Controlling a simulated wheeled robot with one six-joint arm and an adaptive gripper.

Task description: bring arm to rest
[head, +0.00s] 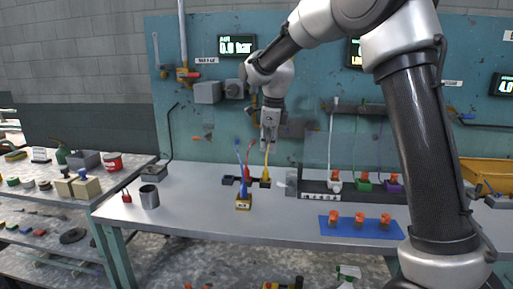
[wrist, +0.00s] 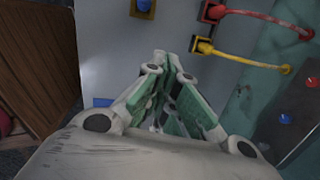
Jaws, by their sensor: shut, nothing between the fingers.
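My gripper (head: 268,141) hangs above the back of the grey workbench (head: 185,221), in front of the teal back panel (head: 225,140). In the wrist view my gripper (wrist: 163,58) has its fingers together with nothing between them. My arm reaches in from the right side of the head view and bends down to the gripper. Near the gripper, colored tubes rise from a dark block, among them a yellow tube (head: 267,161) and a red tube (head: 248,161). The wrist view shows a red tube (wrist: 262,15) and a yellow tube (wrist: 245,57) close beside the fingers.
A metal cup (head: 149,197) is at left. A blue mat (head: 325,229) with orange-topped pieces lies at right. A rack with tubes stands behind it. A side table (head: 32,180) is at far left.

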